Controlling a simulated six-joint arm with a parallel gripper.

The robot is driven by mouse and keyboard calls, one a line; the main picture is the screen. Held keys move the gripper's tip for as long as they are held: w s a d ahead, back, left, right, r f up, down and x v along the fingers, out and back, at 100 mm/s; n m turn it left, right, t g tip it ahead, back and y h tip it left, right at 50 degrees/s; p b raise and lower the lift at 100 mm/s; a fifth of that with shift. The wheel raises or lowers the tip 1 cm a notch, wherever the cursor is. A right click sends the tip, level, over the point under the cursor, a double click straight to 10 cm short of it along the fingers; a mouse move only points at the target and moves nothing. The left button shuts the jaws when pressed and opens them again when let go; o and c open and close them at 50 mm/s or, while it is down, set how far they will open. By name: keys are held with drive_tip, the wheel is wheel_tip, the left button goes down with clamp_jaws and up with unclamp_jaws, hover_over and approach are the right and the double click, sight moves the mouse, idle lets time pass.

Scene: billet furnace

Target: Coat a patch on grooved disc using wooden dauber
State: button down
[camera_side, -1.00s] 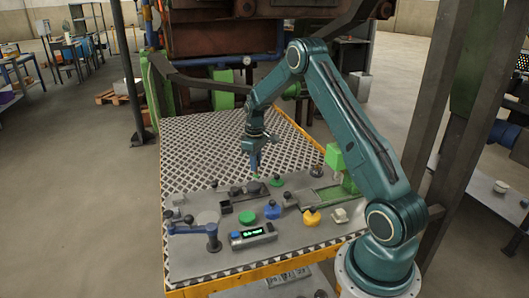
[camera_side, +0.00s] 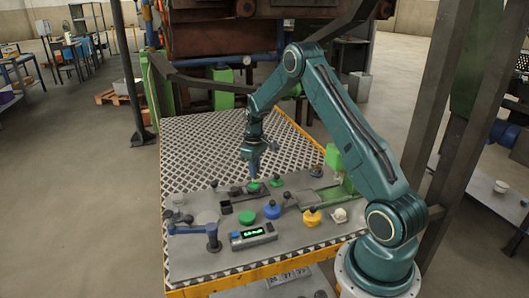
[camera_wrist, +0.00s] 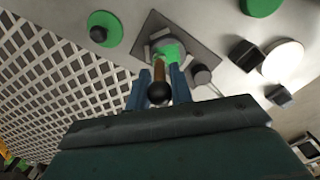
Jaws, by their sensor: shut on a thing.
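My gripper (camera_side: 254,176) points down over the work table, and in the wrist view its two blue fingers (camera_wrist: 160,82) are shut on the wooden dauber. The dauber's brown handle (camera_wrist: 159,76) and black ball end (camera_wrist: 158,94) show between the fingers. The side view shows green (camera_side: 254,184) right under the fingers. I cannot tell how much green is dauber head and how much is coating. The disc's grooves are not clear.
A green lidded pot (camera_side: 277,181) stands just right of the gripper. A display box (camera_side: 253,235) and blue lever (camera_side: 212,237) are at the front. The perforated back area is clear.

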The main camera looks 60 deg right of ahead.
drive_tip(key=shift+d, duration=0.45)
drive_tip(key=shift+a+r, duration=0.1)
drive_tip(key=shift+r, duration=3.95)
drive_tip(key=shift+a, duration=0.1)
